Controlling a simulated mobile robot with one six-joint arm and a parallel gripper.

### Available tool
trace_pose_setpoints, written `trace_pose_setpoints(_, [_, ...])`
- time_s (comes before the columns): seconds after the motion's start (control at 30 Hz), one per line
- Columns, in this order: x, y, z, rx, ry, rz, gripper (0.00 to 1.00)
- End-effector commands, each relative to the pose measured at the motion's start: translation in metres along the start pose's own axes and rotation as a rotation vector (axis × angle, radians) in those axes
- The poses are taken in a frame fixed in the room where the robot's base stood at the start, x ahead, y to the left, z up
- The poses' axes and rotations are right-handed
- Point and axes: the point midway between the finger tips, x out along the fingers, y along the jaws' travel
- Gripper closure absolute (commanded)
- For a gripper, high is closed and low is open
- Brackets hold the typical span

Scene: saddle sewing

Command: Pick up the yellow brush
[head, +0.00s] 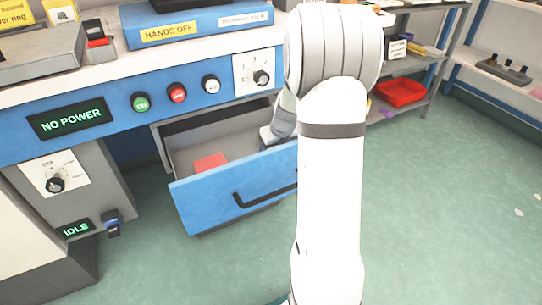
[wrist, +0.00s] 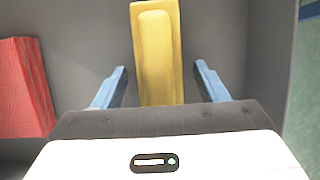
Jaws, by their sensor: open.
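The yellow brush (wrist: 158,50) lies in the drawer, and only its long yellow body with a raised rounded panel shows in the wrist view. Its near end is hidden behind my gripper's body. My gripper (wrist: 160,80) is open, with one blue finger on each side of the brush. A gap shows between each finger and the brush. In the head view my arm reaches down into the open blue drawer (head: 230,198). The brush and my fingertips are hidden there behind my arm and the drawer front.
A red block (head: 210,162) lies in the drawer, left of my gripper; it also shows in the wrist view (wrist: 22,88). The grey drawer wall (wrist: 272,50) stands close on the right. A blue control panel (head: 120,112) overhangs the drawer's back. Green floor in front is clear.

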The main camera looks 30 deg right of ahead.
Motion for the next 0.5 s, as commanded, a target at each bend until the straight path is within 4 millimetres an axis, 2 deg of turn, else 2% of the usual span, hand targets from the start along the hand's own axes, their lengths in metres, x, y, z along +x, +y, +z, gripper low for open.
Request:
trace_pose_setpoints(0.23, [0.0015,-0.0002,0.0006,0.000,-0.001,-0.001,0.34])
trace_pose_setpoints(0.5, [0.0015,-0.0004,0.0003,0.000,-0.001,-0.001,0.57])
